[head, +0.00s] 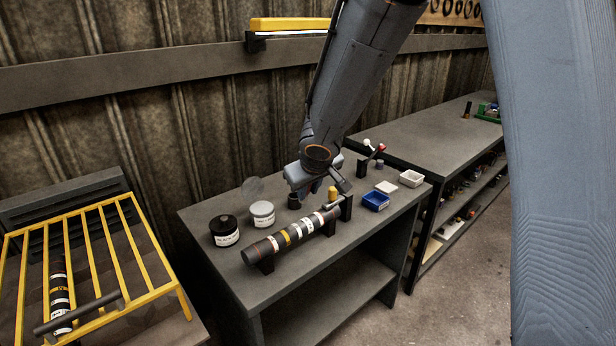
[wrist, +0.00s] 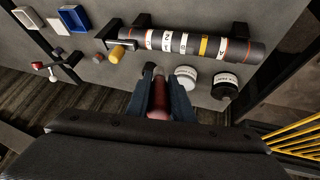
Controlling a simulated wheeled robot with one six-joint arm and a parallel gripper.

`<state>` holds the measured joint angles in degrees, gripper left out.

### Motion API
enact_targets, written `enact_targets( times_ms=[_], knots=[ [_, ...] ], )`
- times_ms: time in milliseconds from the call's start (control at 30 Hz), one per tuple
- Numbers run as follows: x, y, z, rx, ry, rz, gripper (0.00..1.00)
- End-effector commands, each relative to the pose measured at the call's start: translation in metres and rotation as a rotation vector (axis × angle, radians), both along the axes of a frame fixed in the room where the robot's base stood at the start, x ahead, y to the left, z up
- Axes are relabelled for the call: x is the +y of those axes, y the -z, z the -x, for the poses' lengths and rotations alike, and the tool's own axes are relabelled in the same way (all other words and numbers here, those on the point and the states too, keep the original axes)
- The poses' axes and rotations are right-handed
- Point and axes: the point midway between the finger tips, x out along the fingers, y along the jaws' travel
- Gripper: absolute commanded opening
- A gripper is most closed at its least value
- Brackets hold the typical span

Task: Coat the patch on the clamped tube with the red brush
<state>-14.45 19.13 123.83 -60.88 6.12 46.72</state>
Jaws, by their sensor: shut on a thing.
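The dark tube (head: 290,238) lies clamped in black supports on the near bench, with white, yellow and orange bands. In the wrist view the tube (wrist: 190,42) runs across the top, its numbered white bands facing me; which mark is the patch I cannot tell. My gripper (head: 312,193) is above the bench, just behind the tube. In the wrist view my gripper (wrist: 162,90) is shut on the red brush (wrist: 158,104), whose dull red handle shows between the fingers. The brush appears apart from the tube; its bristles are not clearly visible.
A black jar (head: 224,231) and a grey-white jar (head: 262,214) stand behind the tube's left part. A yellow cylinder (head: 332,193) stands near its right end. A blue tray (head: 376,201) and white tray (head: 411,178) lie right. A yellow rack (head: 95,240) stands left.

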Motion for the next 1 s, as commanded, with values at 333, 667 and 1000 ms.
enact_targets(
  times_ms=[333,667,1000],
  knots=[
    [-0.001,-0.019,0.000,0.000,0.001,-0.001,0.00],
    [0.000,-0.018,0.000,0.000,0.001,-0.001,0.00],
    [0.000,-0.019,0.000,0.000,0.001,-0.001,0.00]
  ],
)
